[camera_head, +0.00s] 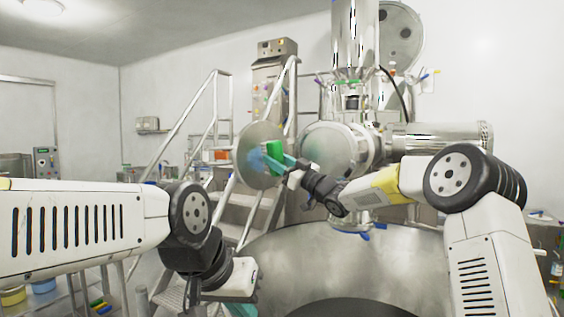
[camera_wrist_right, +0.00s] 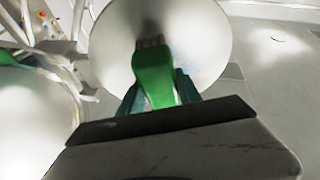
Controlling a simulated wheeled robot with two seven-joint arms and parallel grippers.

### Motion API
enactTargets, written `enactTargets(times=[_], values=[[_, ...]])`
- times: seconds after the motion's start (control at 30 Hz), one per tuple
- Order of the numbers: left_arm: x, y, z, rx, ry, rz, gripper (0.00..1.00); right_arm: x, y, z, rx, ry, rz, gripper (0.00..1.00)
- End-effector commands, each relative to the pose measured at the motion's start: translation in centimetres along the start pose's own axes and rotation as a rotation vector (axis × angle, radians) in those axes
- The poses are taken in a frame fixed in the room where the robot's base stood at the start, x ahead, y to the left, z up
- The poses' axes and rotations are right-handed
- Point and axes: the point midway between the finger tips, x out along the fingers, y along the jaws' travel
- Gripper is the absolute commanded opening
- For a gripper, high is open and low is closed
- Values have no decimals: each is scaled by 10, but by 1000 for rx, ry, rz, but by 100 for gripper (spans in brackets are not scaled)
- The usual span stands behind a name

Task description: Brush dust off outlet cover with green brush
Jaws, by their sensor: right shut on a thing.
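The outlet cover (camera_head: 258,140) is a round, shiny metal disc standing open left of the machine's round port (camera_head: 325,150). A bluish smudge shows on its face near the brush. My right gripper (camera_head: 287,161) is shut on the green brush (camera_head: 274,150) in front of the cover. In the right wrist view the brush (camera_wrist_right: 154,75) points at the cover (camera_wrist_right: 205,40), its brownish bristles overlapping the disc; whether they touch cannot be told. My left gripper (camera_head: 242,308) is low at the bottom edge, its teal fingers mostly cut off, so its opening is unclear.
Metal stairs with handrails (camera_head: 190,122) stand behind and left of the cover. A large steel bowl (camera_head: 345,255) lies below my right arm. A control box (camera_head: 273,75) is behind the cover. A horizontal metal cylinder (camera_head: 440,135) extends right of the port.

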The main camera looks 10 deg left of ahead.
Motion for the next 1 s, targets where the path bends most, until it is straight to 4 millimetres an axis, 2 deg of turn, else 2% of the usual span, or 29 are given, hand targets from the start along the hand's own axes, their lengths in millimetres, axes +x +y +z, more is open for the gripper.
enactTargets(times=[0.17, 0.6, 0.77, 1.0], values=[[0, 0, 0, 0, 0, 0, 0, 0, 5, 2, 2, -1, 2, 8], [0, 0, 0, 0, 0, 0, 0, -4, 39, 8, 2, -3, 1, 8], [0, 0, 0, 0, 0, 0, 0, -4, 41, 7, 3, -3, 0, 8], [0, 0, 0, 0, 0, 0, 0, -1, 42, -5, 2, -1, 0, 8]])
